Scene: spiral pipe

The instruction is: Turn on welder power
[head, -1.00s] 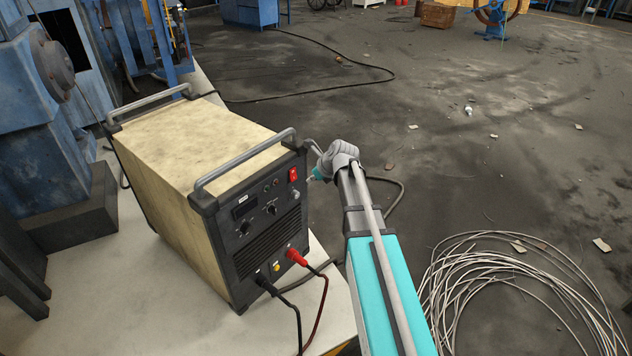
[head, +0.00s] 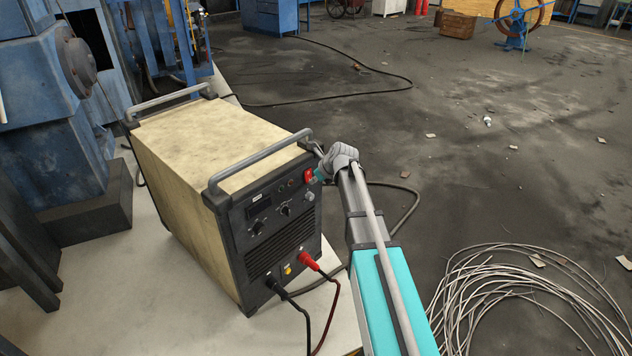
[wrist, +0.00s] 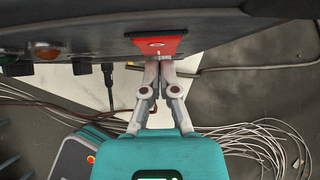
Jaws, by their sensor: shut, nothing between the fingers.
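The welder (head: 190,165) is a cream box with a black front panel and two grey top handles, standing on a pale table. Its red power switch (head: 308,174) sits at the upper right of the front panel. In the wrist view the red switch (wrist: 157,46) is at top centre, with a small white mark on it. My gripper (wrist: 157,62) is shut and empty, its fingertips together at the lower edge of the switch, touching it or very close. In the head view my gripper (head: 321,176) is beside the switch and its tips are partly hidden.
Black and red cables (head: 328,285) plug into the lower front panel. The pale table (head: 120,290) ends just right of the welder. A coil of wire (head: 520,295) lies on the dark floor at right. Blue machinery (head: 50,140) stands at left.

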